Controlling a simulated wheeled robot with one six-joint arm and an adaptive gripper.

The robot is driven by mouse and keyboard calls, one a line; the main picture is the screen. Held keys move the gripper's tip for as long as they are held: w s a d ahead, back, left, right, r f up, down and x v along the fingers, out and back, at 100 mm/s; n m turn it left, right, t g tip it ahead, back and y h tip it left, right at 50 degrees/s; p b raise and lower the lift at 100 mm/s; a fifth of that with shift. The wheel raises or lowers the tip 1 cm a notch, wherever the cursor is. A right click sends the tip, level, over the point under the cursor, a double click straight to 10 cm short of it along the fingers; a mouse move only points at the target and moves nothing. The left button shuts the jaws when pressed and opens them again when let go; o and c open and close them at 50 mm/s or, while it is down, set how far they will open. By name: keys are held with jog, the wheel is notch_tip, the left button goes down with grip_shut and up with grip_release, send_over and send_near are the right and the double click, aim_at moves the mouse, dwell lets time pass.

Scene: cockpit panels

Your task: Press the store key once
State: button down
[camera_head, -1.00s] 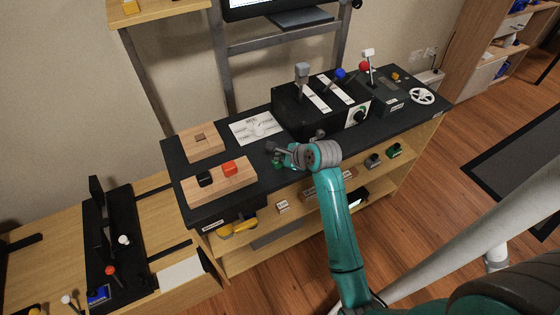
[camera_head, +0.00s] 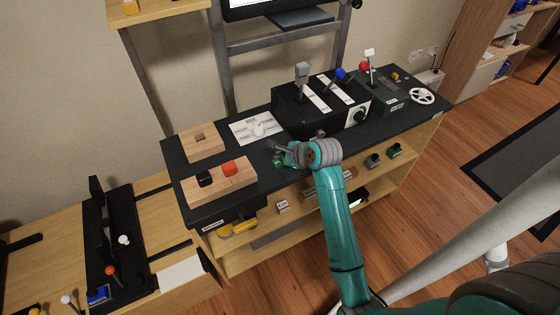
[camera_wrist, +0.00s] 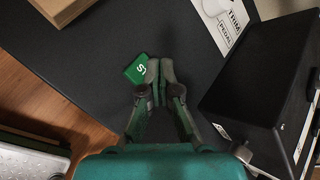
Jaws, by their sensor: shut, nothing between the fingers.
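The store key is a green square key (camera_wrist: 137,69) with white letters, partly covered; an "S" shows in the wrist view. It sits on the dark console top, and a bit of green by my gripper in the head view (camera_head: 278,164) looks like the same key. My gripper (camera_wrist: 160,74) is shut and empty. In the wrist view its fingertips lie just right of the key and overlap its right edge. In the head view my gripper (camera_head: 281,150) is low over the console's front part. I cannot tell whether the fingertips touch the key.
A black lever box (camera_head: 310,105) stands right of my gripper, also large in the wrist view (camera_wrist: 265,90). A white labelled card (camera_head: 255,128) lies behind. A wooden block with black and red buttons (camera_head: 220,182) is at left. Bare dark surface surrounds the key.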

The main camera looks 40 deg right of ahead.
aim_at(281, 163)
jog(key=shift+r, duration=0.3)
jog(key=shift+r, duration=2.5)
jog(key=shift+s, duration=0.1)
